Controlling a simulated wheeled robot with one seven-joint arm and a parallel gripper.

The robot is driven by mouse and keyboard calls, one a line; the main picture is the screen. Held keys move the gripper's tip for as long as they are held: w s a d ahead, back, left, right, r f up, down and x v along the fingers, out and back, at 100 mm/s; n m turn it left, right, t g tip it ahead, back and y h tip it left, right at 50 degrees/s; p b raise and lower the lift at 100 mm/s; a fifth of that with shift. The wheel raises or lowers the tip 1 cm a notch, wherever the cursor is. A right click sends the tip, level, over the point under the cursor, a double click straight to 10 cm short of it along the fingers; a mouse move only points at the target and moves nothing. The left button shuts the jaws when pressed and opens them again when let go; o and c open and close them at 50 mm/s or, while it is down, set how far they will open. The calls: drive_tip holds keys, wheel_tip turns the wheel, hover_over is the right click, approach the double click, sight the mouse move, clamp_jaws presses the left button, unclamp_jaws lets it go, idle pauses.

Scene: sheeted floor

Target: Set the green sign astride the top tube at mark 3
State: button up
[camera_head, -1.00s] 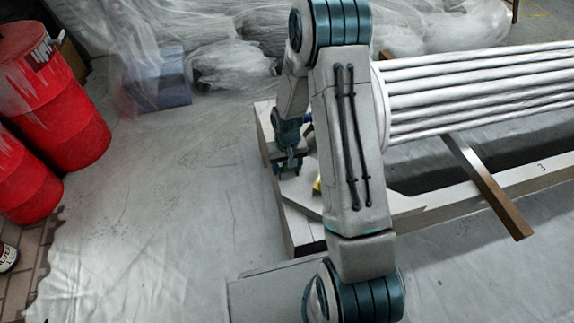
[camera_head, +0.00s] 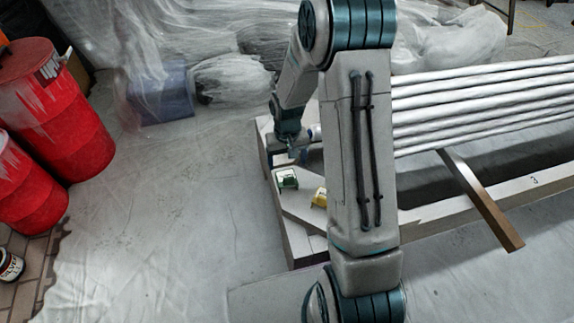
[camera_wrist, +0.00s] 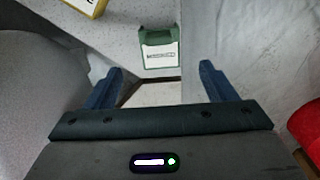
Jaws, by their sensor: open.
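The green sign (camera_head: 286,179) stands on the pale corner board at the left end of the rack, and its white label shows in the wrist view (camera_wrist: 160,45). My gripper (camera_wrist: 162,69) is open and empty. In the wrist view the green sign lies beyond the fingertips, roughly midway between them, apart from both. In the head view my gripper (camera_head: 292,153) is just behind and above the sign. The white tubes (camera_head: 480,98) run to the right, their left ends hidden behind my arm. Mark 3 (camera_head: 534,180) is on the pale front beam below the tubes.
A yellow sign (camera_head: 319,198) stands right of the green one, partly beside my arm. A brown-ended crossbar (camera_head: 490,210) juts out under the tubes. Red drums (camera_head: 70,110) stand at the left. The sheeted floor between drums and rack is clear.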

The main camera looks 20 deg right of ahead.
drive_tip(key=s+r+t, duration=0.1)
drive_tip(key=s+r, duration=1.9)
drive_tip(key=shift+a+r, duration=0.15)
drive_tip(key=shift+a, duration=0.05)
wheel_tip(320, 180, up, 35)
drive_tip(key=t+p, duration=0.1)
drive_tip(key=p, duration=3.1)
drive_tip(key=shift+d+t, duration=0.2)
drive_tip(key=shift+t, duration=0.2)
